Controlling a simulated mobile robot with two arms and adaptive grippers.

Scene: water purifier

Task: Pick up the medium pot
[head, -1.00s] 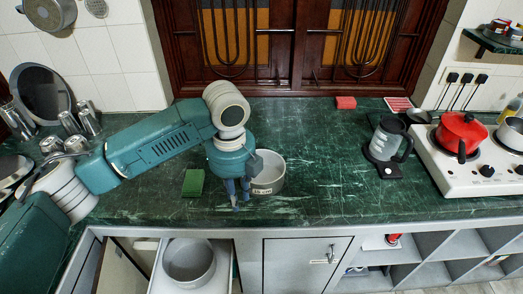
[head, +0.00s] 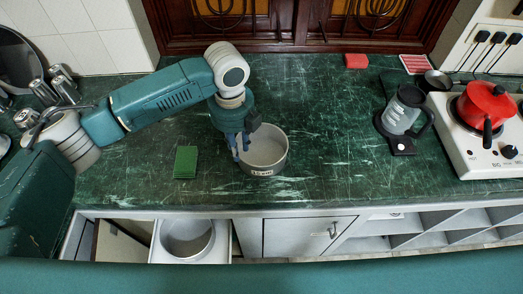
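A grey-white round pot (head: 268,168) with a small label on its front stands upright on the green counter; the label is too small to read. A second grey pot (head: 187,238) sits in the pulled-out drawer below the counter. I cannot tell by name which one is the medium pot. My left gripper (head: 239,155) points down at the left rim of the counter pot. Its two blue fingers show a gap, with one near the outside of the rim and one near the inside. Contact with the wall cannot be made out. My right gripper is not in view.
A green sponge (head: 186,162) lies left of the pot. A kettle (head: 403,110) on its base and a white stove (head: 470,140) with a red pot (head: 485,103) are at the right. A red block (head: 356,61) lies at the back. The counter between pot and kettle is clear.

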